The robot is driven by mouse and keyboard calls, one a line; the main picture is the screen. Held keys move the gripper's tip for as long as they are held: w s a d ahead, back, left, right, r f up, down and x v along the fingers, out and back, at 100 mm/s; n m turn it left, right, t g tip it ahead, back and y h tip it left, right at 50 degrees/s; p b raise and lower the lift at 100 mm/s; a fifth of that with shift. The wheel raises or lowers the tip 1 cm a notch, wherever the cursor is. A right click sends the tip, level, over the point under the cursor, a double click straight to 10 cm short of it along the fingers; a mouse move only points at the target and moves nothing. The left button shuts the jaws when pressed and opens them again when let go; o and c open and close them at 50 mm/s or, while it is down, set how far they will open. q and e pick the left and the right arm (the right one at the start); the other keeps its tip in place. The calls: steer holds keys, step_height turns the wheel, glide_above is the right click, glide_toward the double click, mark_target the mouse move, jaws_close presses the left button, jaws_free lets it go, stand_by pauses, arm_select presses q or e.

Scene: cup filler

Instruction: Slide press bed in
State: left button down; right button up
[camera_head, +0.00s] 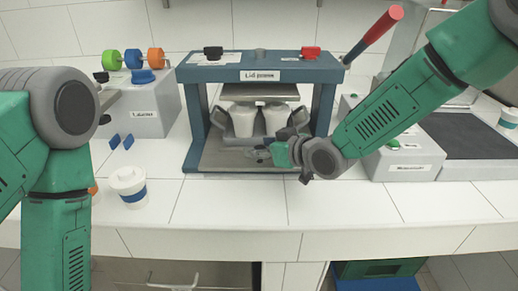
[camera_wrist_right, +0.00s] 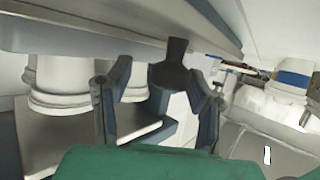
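The lid press (camera_head: 262,58) stands in the middle of the counter, with a blue frame and a red lever raised at its upper right. Its grey bed (camera_head: 222,155) extends at the front, and two white cups (camera_head: 243,122) stand in a holder under the press plate (camera_head: 262,90). My right gripper (camera_head: 262,153) is low in front of the cups, over the bed. In the right wrist view its two fingers (camera_wrist_right: 160,98) are apart, with a dark handle-like piece (camera_wrist_right: 175,68) between or behind them; contact cannot be told.
A white cup with a blue band (camera_head: 130,188) stands front left. A grey box with colored rolls (camera_head: 150,105) is at left, with small blue pieces (camera_head: 121,141) beside it. A grey unit (camera_head: 405,160) and dark pad (camera_head: 475,138) are at right. The front counter is mostly clear.

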steer(key=shift+f, duration=0.15)
steer(key=shift+s, duration=0.15)
steer(key=v, duration=1.1)
steer(key=shift+d, duration=0.3)
steer(key=shift+s, duration=0.15)
